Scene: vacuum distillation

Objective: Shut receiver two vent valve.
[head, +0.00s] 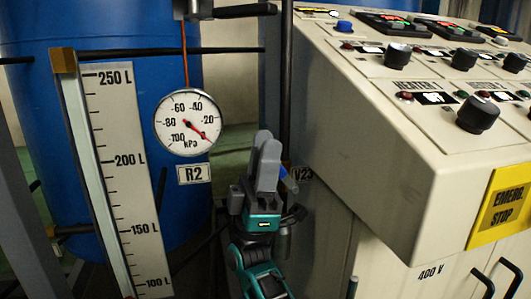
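The valve body is hidden by the gripper. My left gripper is not in view.
A litre scale (125,170) and blue tank (40,120) stand behind. A control console (375,150) with knobs and a yellow emergency stop plate (503,207) blocks the right.

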